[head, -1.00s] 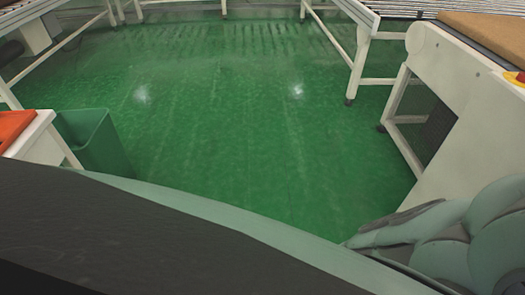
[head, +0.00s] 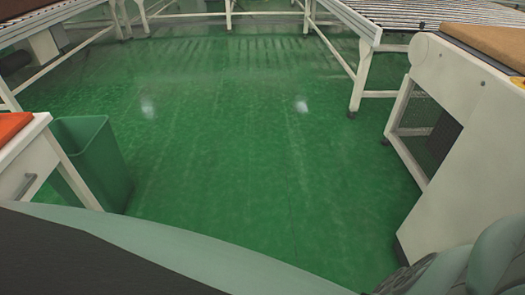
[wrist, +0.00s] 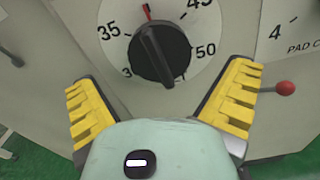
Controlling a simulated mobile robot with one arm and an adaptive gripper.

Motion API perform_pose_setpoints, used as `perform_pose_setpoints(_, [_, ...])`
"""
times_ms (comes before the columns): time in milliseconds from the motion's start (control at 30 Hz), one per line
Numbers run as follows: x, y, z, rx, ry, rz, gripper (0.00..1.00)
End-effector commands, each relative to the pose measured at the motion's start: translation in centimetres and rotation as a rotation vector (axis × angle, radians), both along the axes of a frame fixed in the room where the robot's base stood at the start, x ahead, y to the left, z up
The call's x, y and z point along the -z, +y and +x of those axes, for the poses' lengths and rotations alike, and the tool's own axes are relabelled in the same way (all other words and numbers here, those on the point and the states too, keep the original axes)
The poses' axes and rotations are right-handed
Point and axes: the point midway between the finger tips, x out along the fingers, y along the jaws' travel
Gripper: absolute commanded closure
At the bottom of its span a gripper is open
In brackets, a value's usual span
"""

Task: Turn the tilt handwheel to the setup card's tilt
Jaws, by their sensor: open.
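In the wrist view a black knob (wrist: 160,55) sits on a round white dial (wrist: 203,22) with numbers including 30, 35, 45 and 50. A small red pointer shows at the dial's top. The lettering below the knob is mostly hidden, so I cannot tell whether this is the tilt handwheel. My gripper (wrist: 160,82) is open, its yellow-padded fingers spread to either side below the knob, with nothing between them that it grips. No setup card can be made out in either view.
A second dial face (wrist: 298,28) marked "4" and "PAD C" and a red ball lever (wrist: 285,88) lie right of the knob. In the head view a white machine (head: 465,130) stands right, a roller table (head: 360,30) behind, a green bin (head: 95,155) left. The green floor between is clear.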

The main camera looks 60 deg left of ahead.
Motion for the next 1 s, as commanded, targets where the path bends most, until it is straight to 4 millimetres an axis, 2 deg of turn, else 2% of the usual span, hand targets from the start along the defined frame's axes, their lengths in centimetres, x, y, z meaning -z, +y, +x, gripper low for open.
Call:
perform_pose_setpoints(100, [0.0, -0.9, 2.0, -0.01, -0.001, -0.001, 0.0])
perform_pose_setpoints(300, [0.1, -2.1, 3.8, -0.005, 0.0, 0.001, 0.0])
perform_pose_setpoints(700, [0.1, -2.4, 4.3, -0.004, 0.001, 0.001, 0.0])
perform_pose_setpoints(1000, [0.1, -2.4, 4.2, -0.003, 0.001, 0.001, 0.3])
